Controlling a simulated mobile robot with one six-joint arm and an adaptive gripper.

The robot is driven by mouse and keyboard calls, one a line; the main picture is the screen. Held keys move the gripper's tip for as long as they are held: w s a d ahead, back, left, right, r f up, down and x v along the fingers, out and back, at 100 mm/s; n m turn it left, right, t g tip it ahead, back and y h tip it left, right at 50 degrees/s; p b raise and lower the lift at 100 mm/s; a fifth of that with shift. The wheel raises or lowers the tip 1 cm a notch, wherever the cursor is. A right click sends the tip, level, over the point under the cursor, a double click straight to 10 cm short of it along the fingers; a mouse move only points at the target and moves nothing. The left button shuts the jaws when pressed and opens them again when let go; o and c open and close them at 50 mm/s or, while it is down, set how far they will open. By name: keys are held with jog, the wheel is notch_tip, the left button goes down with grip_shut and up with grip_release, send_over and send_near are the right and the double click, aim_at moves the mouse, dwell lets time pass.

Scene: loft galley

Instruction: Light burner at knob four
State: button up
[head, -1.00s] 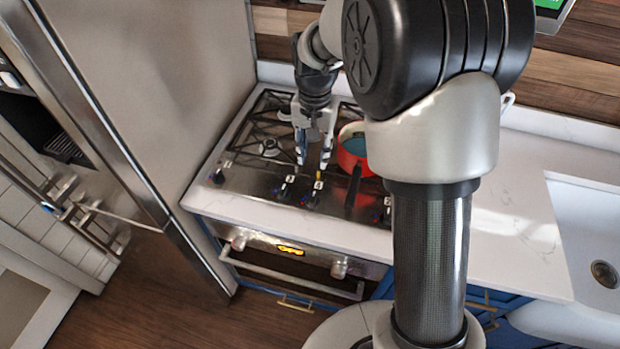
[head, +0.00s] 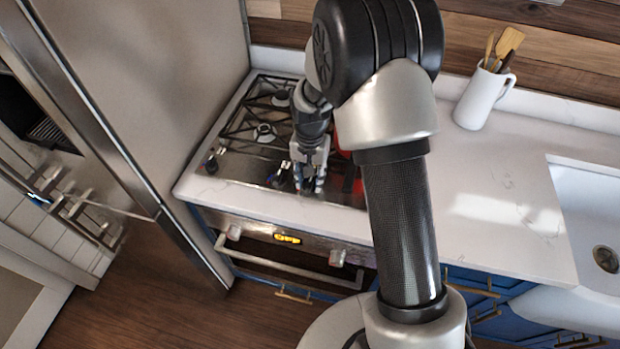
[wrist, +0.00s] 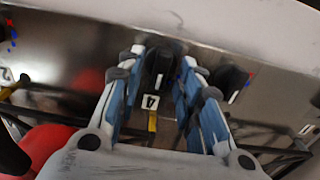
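In the wrist view a black knob (wrist: 158,66) with a pale mark stands between my gripper's (wrist: 162,62) two blue-padded fingers. The label tag (wrist: 150,101) beside it looks like a 4, with a yellow strip by it. The fingers are apart, one on each side of the knob; I cannot tell whether they touch it. In the head view my gripper (head: 308,186) points down at the front edge of the steel cooktop (head: 240,168), and hides the knob there. I see no flame on the visible burners.
Another black knob (wrist: 233,82) is close to the right finger in the wrist view. A red pot (wrist: 50,142) is at the lower left there, mostly hidden by my arm in the head view. A white jug (head: 480,100) with utensils stands on the clear counter.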

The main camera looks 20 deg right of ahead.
grip_shut()
dwell(0.5)
